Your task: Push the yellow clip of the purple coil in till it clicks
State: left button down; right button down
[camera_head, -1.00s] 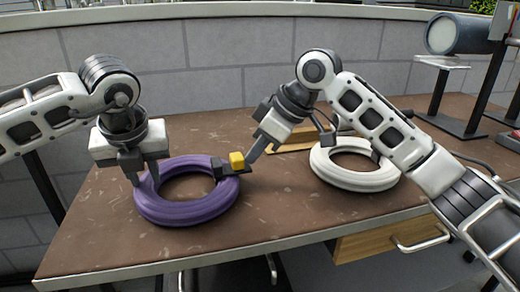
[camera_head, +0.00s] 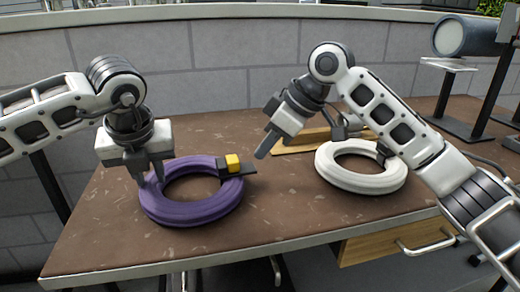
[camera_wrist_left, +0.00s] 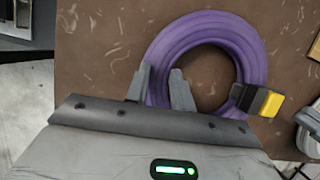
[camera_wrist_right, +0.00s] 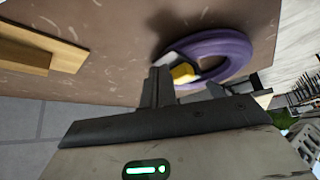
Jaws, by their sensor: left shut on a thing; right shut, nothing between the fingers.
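The purple coil (camera_head: 190,211) lies flat on the brown table. Its yellow clip (camera_head: 232,162) sits in a dark block on the coil's right side, with a flat dark strip sticking out to the right. The clip also shows in the left wrist view (camera_wrist_left: 268,102) and the right wrist view (camera_wrist_right: 183,73). My left gripper (camera_head: 149,178) is shut on the coil's left part, with its fingers straddling the ring. My right gripper (camera_head: 264,153) is shut and empty, to the right of the clip and apart from it. I cannot tell whether the clip is fully seated.
A white coil (camera_head: 350,183) lies to the right, partly behind my right arm. A wooden board (camera_head: 298,145) lies behind it. A grey cylinder on a stand (camera_head: 462,36) is at the back right. Bare table lies between the two coils.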

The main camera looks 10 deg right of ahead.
pick_arm(q)
jog(key=shift+s+f, duration=0.1)
jog(key=shift+f, duration=0.15)
pick_arm(e)
jog(key=shift+d+r, duration=0.45)
jog(key=shift+d, duration=0.2)
notch_tip(320, 180, up, 7)
pick_arm(q)
jog(key=c, duration=0.8)
grip_release()
jog(key=shift+o, duration=0.2)
jog(key=shift+r, duration=0.1)
pick_arm(e)
jog(key=shift+f, duration=0.1)
pick_arm(q)
jog(key=shift+r, duration=0.15)
jog(key=shift+p+v, duration=0.95)
jog(key=shift+v, duration=1.5)
pick_arm(e)
jog(key=shift+r, duration=0.95)
pick_arm(q)
jog(key=shift+r, duration=0.15)
pick_arm(e)
jog(key=shift+r, duration=0.1)
